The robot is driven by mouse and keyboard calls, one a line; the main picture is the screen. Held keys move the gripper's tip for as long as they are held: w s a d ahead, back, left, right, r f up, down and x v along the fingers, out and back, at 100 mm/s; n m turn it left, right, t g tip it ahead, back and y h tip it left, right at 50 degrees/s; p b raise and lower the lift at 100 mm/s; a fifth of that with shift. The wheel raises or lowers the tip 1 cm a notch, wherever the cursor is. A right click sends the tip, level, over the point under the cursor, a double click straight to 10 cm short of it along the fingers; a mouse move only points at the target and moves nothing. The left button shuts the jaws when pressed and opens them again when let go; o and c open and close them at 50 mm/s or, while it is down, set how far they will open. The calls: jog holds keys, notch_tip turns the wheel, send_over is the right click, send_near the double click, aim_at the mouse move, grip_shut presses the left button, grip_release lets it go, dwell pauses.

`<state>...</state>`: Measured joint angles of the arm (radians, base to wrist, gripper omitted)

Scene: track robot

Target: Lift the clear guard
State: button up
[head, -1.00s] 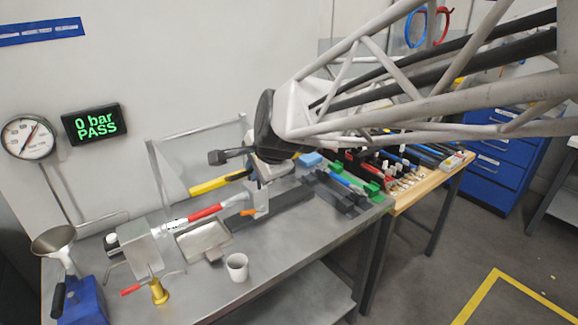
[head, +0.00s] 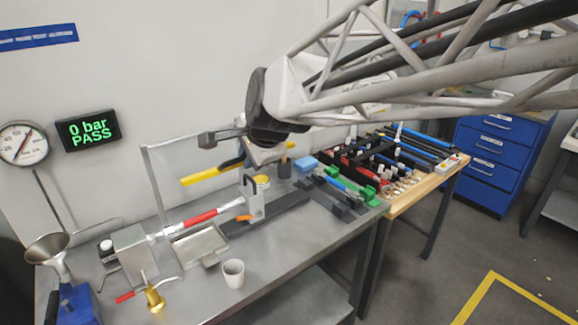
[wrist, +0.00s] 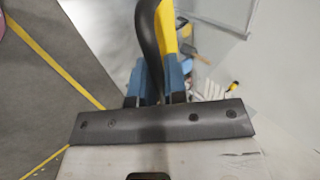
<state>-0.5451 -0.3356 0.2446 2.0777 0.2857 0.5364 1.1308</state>
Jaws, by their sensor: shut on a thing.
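The clear guard (head: 185,160) is a see-through panel in a thin grey frame, standing upright at the back of the bench. A clear sheet with a frame edge also shows in the wrist view (wrist: 222,22). In the wrist view, my gripper (wrist: 157,82) is shut, its blue fingers on either side of a yellow-and-black handle (wrist: 166,25). The yellow handle shows in the head view (head: 208,176), in front of the guard. I cannot tell whether the handle is joined to the guard. My fingertips are mostly hidden in the head view.
Below are a metal fixture (head: 256,207), a red-sleeved bar (head: 200,218), a metal tray (head: 197,243) and a white cup (head: 233,273). A display (head: 88,131) reads 0 bar PASS. A tool-covered wooden table (head: 435,178) adjoins the bench on the right.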

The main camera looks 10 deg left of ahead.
jog(key=shift+r, duration=0.15)
notch_tip(320, 180, up, 6)
jog(key=w+a, duration=0.1)
jog(key=shift+w+a+r, duration=0.15)
jog(key=shift+w+a, duration=0.1)
dwell(0.6)
jog(key=shift+r, duration=0.15)
notch_tip(320, 180, up, 6)
jog(key=w+a, duration=0.2)
jog(key=shift+w+a, duration=0.2)
dwell(0.9)
jog(key=w+a+r, duration=0.3)
jog(key=r, duration=0.1)
jog(key=shift+r, duration=0.4)
dwell(0.7)
jog(key=shift+w+a+r, duration=0.1)
jog(key=shift+w, duration=0.05)
